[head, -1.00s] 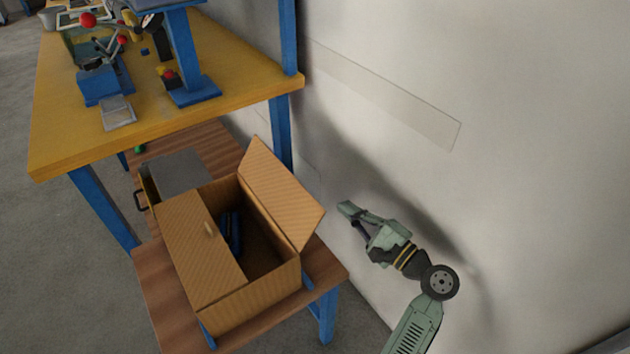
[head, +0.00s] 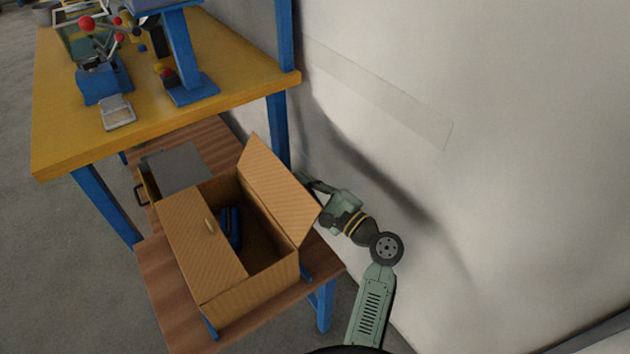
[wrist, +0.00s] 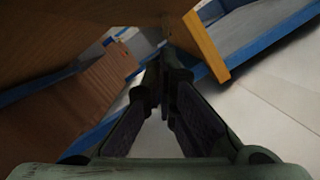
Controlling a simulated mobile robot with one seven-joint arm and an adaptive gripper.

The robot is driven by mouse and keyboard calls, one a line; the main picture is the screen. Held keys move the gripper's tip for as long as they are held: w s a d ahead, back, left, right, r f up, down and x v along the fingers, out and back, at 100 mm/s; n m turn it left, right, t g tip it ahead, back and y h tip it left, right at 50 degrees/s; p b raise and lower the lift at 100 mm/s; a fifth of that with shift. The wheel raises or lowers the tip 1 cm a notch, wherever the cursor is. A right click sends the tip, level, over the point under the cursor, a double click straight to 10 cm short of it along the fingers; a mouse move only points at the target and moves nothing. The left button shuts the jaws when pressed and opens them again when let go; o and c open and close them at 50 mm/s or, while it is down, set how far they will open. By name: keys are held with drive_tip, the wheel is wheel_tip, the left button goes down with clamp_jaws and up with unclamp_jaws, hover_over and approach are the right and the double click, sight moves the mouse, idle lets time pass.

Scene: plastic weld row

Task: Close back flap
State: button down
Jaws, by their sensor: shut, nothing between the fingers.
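An open cardboard box (head: 245,293) stands on the low wooden bench. Its back flap (head: 280,190), on the side by the wall, stands up and leans outward. Its front flap (head: 203,245) lies over part of the opening. A dark blue object (head: 232,226) lies inside. My gripper (head: 304,179) is behind the back flap, between it and the wall, with its tips partly hidden by the flap edge. In the wrist view my gripper's fingers (wrist: 163,65) are together and empty. A brown surface (wrist: 85,30) fills the upper left there; I cannot tell whether the fingers touch it.
The pale wall (head: 480,150) is close behind my arm. A yellow workbench (head: 215,105) with blue legs and machines stands beyond the box. A grey-topped case (head: 180,170) sits behind the box on the wooden bench (head: 165,290).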

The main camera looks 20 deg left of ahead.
drive_tip(key=shift+s+a+r, duration=0.1)
drive_tip(key=shift+r, duration=0.15)
idle(0.3)
